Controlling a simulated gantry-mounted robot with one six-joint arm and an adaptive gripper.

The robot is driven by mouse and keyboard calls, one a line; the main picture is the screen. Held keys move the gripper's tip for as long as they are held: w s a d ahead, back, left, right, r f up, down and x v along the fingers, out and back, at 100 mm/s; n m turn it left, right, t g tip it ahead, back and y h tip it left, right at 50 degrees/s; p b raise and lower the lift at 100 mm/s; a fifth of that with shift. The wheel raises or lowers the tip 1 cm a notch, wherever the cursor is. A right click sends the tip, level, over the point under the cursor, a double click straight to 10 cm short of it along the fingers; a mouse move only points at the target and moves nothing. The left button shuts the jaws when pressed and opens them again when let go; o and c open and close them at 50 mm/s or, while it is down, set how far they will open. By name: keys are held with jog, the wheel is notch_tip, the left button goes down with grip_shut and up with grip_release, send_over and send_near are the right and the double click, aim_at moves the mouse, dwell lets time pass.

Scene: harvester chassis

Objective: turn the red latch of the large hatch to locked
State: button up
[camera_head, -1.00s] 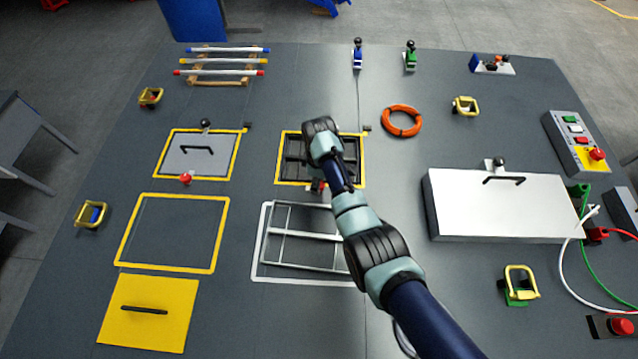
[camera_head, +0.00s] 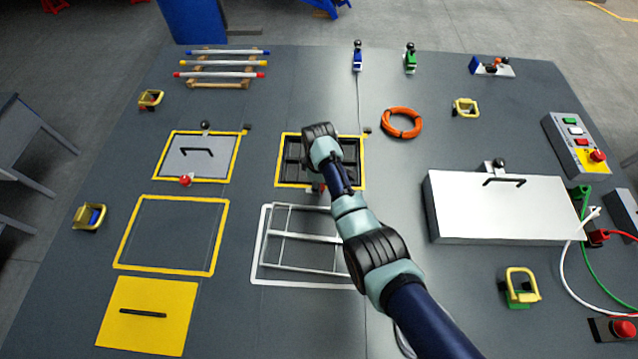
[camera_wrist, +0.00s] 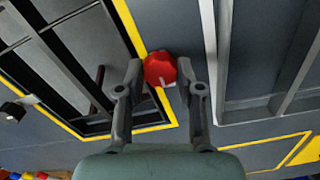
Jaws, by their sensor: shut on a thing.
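The red latch (camera_wrist: 160,68) is a round red knob at the yellow border of the middle hatch opening. A short pale mark shows at its lower edge. My gripper (camera_wrist: 161,72) is shut on this latch, one finger on each side of it. In the head view only a bit of the red latch (camera_head: 323,187) shows beside my arm, and my arm hides most of the gripper. The middle hatch (camera_head: 281,160) has a yellow border and a dark barred panel inside. The latch's exact angle cannot be told.
A grey hatch lid (camera_head: 185,162) with its own red knob (camera_head: 186,180) lies to the left. A pale metal frame (camera_head: 258,250) lies just in front of the middle hatch. A white box cover (camera_head: 500,210) stands to the right, and an orange ring (camera_head: 401,133) lies behind it.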

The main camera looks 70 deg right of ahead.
jog(key=m+p, duration=0.1)
jog(key=m, duration=0.2)
jog(key=shift+r+m, duration=0.1)
jog(key=shift+m, duration=0.3)
jog(key=m+p, duration=0.1)
jog(key=m, duration=0.3)
jog(key=shift+m, duration=0.3)
jog(key=m, duration=0.4)
jog(key=shift+m+p, duration=0.3)
jog(key=shift+p, duration=0.05)
jog(key=shift+m, duration=2.3)
jog(key=o, duration=1.2)
jog(key=shift+c, duration=0.2)
